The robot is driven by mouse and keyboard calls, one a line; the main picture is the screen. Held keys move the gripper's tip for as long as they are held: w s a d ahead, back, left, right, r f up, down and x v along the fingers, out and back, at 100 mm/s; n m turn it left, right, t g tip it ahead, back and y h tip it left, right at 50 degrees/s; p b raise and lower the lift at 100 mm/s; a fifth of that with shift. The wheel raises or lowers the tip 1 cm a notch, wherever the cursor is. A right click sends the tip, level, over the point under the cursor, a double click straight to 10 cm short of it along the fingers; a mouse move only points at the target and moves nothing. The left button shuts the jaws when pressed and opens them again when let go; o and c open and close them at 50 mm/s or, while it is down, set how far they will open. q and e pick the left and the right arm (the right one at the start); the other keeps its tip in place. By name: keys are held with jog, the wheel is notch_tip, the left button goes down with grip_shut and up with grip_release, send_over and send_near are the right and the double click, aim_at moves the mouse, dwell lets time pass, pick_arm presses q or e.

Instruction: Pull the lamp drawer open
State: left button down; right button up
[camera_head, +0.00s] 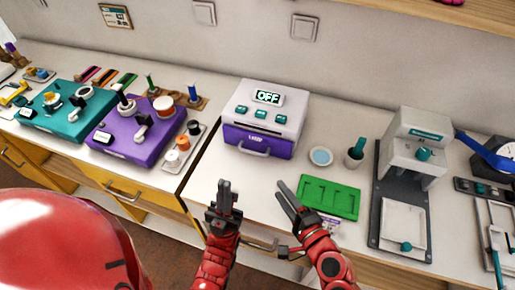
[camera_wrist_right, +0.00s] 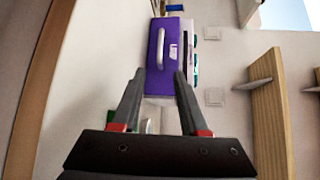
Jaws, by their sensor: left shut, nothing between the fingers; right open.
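The lamp box (camera_head: 269,99) is white on top with an OFF display and several teal buttons. Its purple drawer (camera_head: 283,150) is at the bottom front and looks closed, with a pale bar handle (camera_head: 254,151). In the right wrist view the purple front (camera_wrist_right: 176,75) and its handle (camera_wrist_right: 160,48) show ahead of the fingers. My left gripper (camera_head: 225,187) is shut and empty, in front of the box and apart from it. My right gripper (camera_head: 289,197) is open and empty, right of the left one. It also shows in the right wrist view (camera_wrist_right: 157,80), apart from the handle.
A green tray (camera_head: 345,209) lies right of my right gripper. A grey press-like device (camera_head: 410,140) is further right. Purple (camera_head: 120,153) and teal (camera_head: 40,124) boards lie left.

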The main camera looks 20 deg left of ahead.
jog(key=b+x, duration=0.1)
jog(key=x, duration=0.1)
jog(key=shift+a, duration=0.35)
jog(key=p+x, duration=0.2)
jog(key=x, duration=1.1)
jog(key=shift+w+d+r+p, duration=0.15)
jog(key=shift+p, duration=0.25)
jog(key=shift+w+a+f, duration=0.25)
jog(key=shift+w+a, duration=0.15)
jog(key=shift+c, duration=0.3)
grip_shut()
jog(key=shift+s, duration=0.1)
